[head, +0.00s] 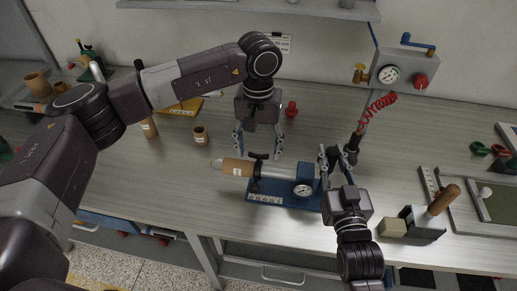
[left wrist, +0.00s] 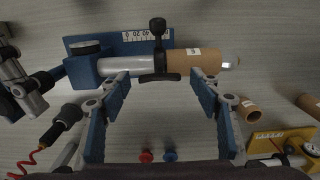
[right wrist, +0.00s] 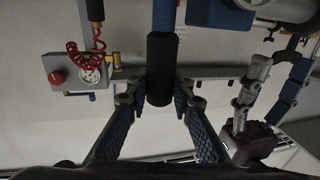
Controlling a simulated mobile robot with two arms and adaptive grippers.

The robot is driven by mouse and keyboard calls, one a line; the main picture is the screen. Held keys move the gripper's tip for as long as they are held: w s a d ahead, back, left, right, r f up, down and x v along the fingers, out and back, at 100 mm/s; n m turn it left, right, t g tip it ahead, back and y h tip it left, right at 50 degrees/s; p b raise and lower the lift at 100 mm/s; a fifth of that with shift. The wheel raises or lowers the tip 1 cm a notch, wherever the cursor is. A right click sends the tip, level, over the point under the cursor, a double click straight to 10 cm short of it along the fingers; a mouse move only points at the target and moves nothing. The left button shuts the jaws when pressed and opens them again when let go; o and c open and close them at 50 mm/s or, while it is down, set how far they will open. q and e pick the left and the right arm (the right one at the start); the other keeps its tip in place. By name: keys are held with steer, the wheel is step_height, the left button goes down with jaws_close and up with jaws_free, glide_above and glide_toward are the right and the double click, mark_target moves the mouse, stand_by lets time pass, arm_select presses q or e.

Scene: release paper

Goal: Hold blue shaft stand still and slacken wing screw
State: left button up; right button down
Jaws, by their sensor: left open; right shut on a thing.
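The blue shaft stand (head: 272,186) lies on the bench with a dial on its right. Its white shaft (left wrist: 126,67) carries a brown roll (head: 237,167). The black wing screw (head: 258,156) sits on the shaft beside the roll; its dark wing bar (left wrist: 160,77) shows in the left wrist view. My left gripper (head: 258,148) is open above it, fingers on either side and apart from it. My right gripper (head: 335,163) is at the stand's right end, shut on a black grip (right wrist: 160,68) below a blue part. Its contact is partly hidden in the head view.
A gauge box (head: 392,75) with a red coiled hose (head: 376,110) is at the back right. A red pawn-like piece (head: 291,108) and a small brown cup (head: 200,135) stand behind. A wooden-handled tool (head: 444,199) is at right.

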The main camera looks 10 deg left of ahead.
arm_select(q)
steer(key=shift+f, duration=0.2)
steer(key=shift+c, duration=0.3)
steer(key=c, duration=1.1)
